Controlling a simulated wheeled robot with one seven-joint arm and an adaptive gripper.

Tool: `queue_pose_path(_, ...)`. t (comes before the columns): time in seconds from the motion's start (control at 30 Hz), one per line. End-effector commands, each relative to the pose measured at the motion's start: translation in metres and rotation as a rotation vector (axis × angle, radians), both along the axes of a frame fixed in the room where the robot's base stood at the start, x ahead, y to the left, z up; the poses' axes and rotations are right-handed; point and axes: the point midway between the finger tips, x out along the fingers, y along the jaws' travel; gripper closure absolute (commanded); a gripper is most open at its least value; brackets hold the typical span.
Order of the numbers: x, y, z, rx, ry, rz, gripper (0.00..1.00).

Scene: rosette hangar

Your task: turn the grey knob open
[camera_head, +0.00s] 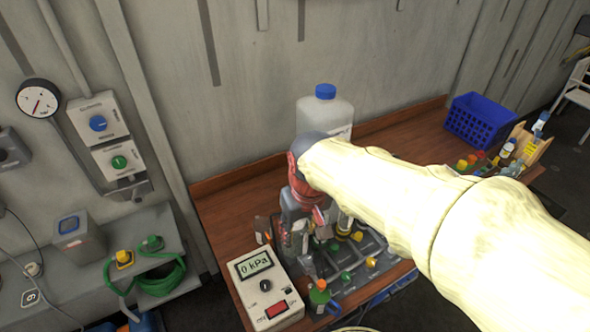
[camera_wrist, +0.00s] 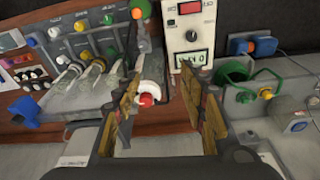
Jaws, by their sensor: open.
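My gripper is open in the wrist view (camera_wrist: 167,92), its two tan-padded fingers wide apart with nothing clasped between them. A white round piece with a red cap (camera_wrist: 148,96) shows between the fingers, beyond or below them. In the head view my arm reaches over the valve tray (camera_head: 345,285), hiding part of it. The tray also shows in the wrist view (camera_wrist: 125,62), with several green, yellow, blue and pale knobs. I cannot tell for sure which knob is the grey one. A dark knob (camera_head: 265,286) sits on the white meter box, apart from the gripper.
The meter box (camera_head: 249,268) reads 0 kPa and stands left of the tray. A large blue-capped bottle (camera_head: 325,108) stands behind my gripper. A blue basket (camera_head: 483,121) is at the right. A grey bench (camera_head: 90,285) with a green hose (camera_head: 165,279) lies left.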

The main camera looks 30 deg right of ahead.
Motion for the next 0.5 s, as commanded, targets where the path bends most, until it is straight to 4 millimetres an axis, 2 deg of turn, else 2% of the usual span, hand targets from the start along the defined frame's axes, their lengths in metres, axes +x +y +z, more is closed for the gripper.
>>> queue_pose_path(0.1, 0.013, -0.007, 0.010, 0.005, 0.040, -0.001, 0.58)
queue_pose_path(0.5, 0.061, -0.035, 0.020, 0.024, 0.156, 0.041, 0.58)
